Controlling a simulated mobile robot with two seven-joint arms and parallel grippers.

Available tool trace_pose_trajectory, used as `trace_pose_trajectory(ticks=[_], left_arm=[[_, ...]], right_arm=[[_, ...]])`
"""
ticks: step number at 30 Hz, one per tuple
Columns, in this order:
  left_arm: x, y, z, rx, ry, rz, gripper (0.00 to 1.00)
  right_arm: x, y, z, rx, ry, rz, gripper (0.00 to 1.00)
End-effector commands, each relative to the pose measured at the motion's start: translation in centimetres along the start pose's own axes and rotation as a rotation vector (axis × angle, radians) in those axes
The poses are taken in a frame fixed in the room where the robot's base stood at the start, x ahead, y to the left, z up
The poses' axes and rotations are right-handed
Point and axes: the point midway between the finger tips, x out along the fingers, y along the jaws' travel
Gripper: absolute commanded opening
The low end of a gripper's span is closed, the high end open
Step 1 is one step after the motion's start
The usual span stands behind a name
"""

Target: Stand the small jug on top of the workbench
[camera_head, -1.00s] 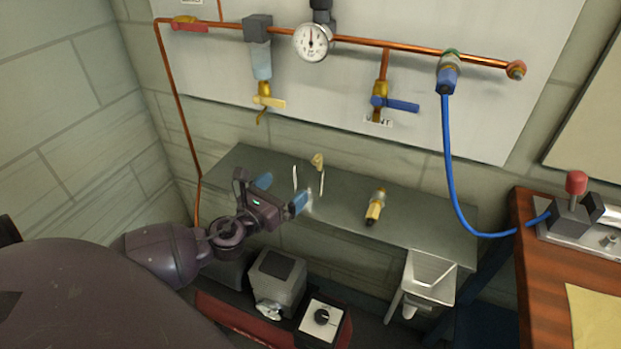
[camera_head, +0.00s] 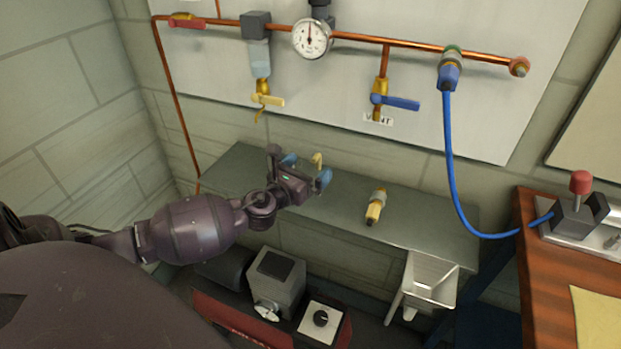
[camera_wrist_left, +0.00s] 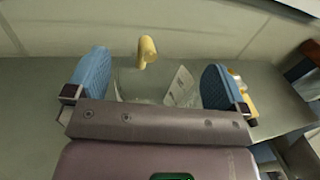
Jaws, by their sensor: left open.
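The small jug (camera_wrist_left: 180,88) looks clear, with a pale printed patch and a yellow part (camera_wrist_left: 147,50) on top. It stands on the grey shelf (camera_head: 430,215) under the pipe board. In the head view mostly its yellow part (camera_head: 317,160) shows; my gripper hides the rest. My left gripper (camera_head: 307,170) is open at the jug. In the left wrist view its blue fingertips (camera_wrist_left: 153,76) are on either side of the jug, with gaps; contact is not visible. The wooden-topped workbench (camera_head: 545,285) is at the right. My right gripper is not in view.
A brass fitting (camera_head: 376,205) lies on the shelf right of the jug. A blue hose (camera_head: 450,180) hangs between the pipe and the bench. A clamped device with a red knob (camera_head: 580,183) and a yellow sheet (camera_head: 598,318) take up bench space. A white funnel-shaped bin (camera_head: 430,280) hangs below the shelf edge.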

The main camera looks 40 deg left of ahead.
Motion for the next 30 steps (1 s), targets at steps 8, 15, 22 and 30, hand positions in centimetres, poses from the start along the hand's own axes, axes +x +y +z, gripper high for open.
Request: trace_pose_trajectory(ticks=[8,15,22,30], left_arm=[[0.3,0.0,0.0,0.000,0.000,0.000,1.00],[0.3,0.0,0.0,0.000,0.000,0.000,0.68],[0.3,0.0,0.1,0.000,0.000,0.000,0.48],[0.4,-0.1,1.6,0.001,-0.007,-0.001,0.48]], right_arm=[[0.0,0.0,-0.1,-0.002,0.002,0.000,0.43],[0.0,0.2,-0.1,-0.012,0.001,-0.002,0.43],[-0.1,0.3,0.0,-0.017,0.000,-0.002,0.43],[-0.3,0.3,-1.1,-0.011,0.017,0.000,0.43]])
